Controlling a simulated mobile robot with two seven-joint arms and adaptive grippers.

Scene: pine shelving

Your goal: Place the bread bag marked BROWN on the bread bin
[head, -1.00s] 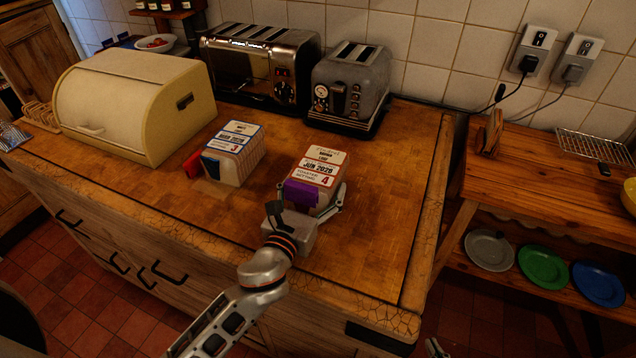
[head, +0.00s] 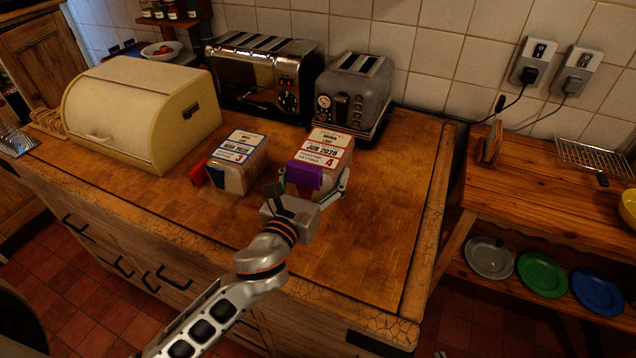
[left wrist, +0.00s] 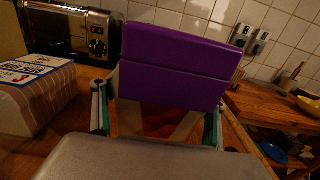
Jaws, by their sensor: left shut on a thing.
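The bread bag with a red-edged label (head: 322,150), which seems to read BROWN LOAF, is between the fingers of my left gripper (head: 314,190). It carries a purple tag (head: 305,177), which fills the middle of the left wrist view (left wrist: 175,60) and hides most of the bag there. My left gripper is shut on this bag, with a finger on each side, and the bag seems raised off the worktop. The cream bread bin (head: 135,110) stands at the left with its rounded lid shut and its flat top bare. My right gripper cannot be made out.
A second bread bag with a blue label and red tag (head: 238,160) stands between the held bag and the bin. A long toaster (head: 265,75) and a smaller grey toaster (head: 352,95) stand behind. The worktop (head: 370,210) is clear at the right.

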